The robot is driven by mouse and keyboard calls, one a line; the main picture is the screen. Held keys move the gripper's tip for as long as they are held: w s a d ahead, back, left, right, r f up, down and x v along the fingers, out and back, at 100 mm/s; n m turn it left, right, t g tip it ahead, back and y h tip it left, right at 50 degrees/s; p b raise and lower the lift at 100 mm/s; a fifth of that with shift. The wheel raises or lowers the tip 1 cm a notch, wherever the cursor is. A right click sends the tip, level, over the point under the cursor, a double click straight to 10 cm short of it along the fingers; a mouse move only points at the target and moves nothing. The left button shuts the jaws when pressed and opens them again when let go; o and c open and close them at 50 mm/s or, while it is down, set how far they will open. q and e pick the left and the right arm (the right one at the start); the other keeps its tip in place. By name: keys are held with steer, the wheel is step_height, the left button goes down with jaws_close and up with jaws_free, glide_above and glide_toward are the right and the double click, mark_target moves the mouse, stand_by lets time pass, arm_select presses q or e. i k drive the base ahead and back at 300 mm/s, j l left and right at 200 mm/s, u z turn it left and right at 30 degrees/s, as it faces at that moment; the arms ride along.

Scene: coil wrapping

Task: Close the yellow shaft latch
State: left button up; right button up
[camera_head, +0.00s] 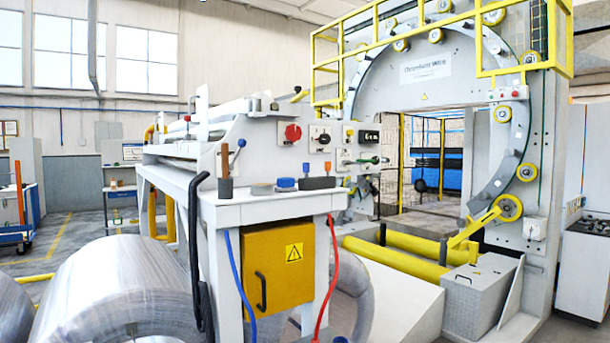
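A yellow arm (476,228) slants from a yellow roller (508,208) at the lower right of the large wrapping ring (522,140) down to the left. It may be the shaft latch, but I cannot tell for sure. Two long yellow rollers (395,258) lie below the ring's opening, to the left of the arm's lower end. Neither of my grippers shows in the head view.
A white bench (262,208) with a control panel, levers and small tools stands in the middle. Below it are a yellow cabinet (270,270) and red and blue hoses. Metal coils (120,290) lie at lower left. A grey checkered metal box (480,285) stands right.

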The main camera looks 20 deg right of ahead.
mark_target(299, 97)
steer(key=i+l, duration=0.5)
steer(key=l, duration=0.15)
steer(key=i+l+z, duration=0.1)
steer(key=i+l, duration=0.4)
steer(key=l, duration=0.1)
